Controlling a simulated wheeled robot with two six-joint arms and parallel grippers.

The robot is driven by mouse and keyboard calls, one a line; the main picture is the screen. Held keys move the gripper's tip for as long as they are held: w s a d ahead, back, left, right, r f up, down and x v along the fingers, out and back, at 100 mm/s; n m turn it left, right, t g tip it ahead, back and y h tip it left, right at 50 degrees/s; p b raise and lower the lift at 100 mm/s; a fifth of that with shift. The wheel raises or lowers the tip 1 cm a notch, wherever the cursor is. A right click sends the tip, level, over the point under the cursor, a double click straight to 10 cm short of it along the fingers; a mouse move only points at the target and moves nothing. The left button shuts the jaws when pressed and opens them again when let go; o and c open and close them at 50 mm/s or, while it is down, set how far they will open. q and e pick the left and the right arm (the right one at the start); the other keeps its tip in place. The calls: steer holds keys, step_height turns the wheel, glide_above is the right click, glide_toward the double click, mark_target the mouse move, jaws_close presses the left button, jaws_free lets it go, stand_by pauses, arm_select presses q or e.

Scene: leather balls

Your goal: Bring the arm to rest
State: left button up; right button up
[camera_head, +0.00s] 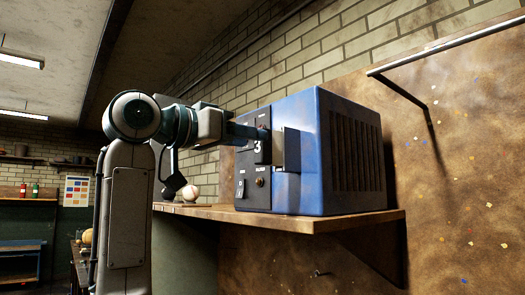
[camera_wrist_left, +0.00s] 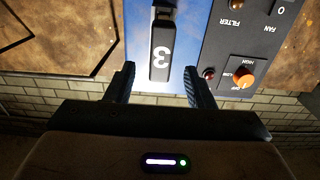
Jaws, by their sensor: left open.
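My left arm rises at the left of the head view and reaches right toward a blue box-shaped unit (camera_head: 335,150) on a wooden shelf. My left gripper (camera_head: 262,133) is close to the unit's dark front panel, beside the part marked 3. In the left wrist view the two fingers of my left gripper (camera_wrist_left: 160,84) stand apart with nothing held between them. Beyond them are the blue unit (camera_wrist_left: 185,45) and a black part marked 3 (camera_wrist_left: 161,50). Whether a fingertip touches the unit cannot be told. My right gripper is not in view.
The wooden shelf (camera_head: 340,222) carries the unit and a pale ball (camera_head: 190,192) left of it. An orange knob (camera_wrist_left: 243,78) sits on the unit's panel. A metal rail (camera_head: 450,40) juts from the wall at upper right. Open room lies left of my arm.

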arm_select(q)
steer(key=b+v, duration=0.1)
steer(key=v, duration=0.3)
steer(key=shift+s+a+r, duration=0.1)
steer(key=shift+s+a, duration=0.05)
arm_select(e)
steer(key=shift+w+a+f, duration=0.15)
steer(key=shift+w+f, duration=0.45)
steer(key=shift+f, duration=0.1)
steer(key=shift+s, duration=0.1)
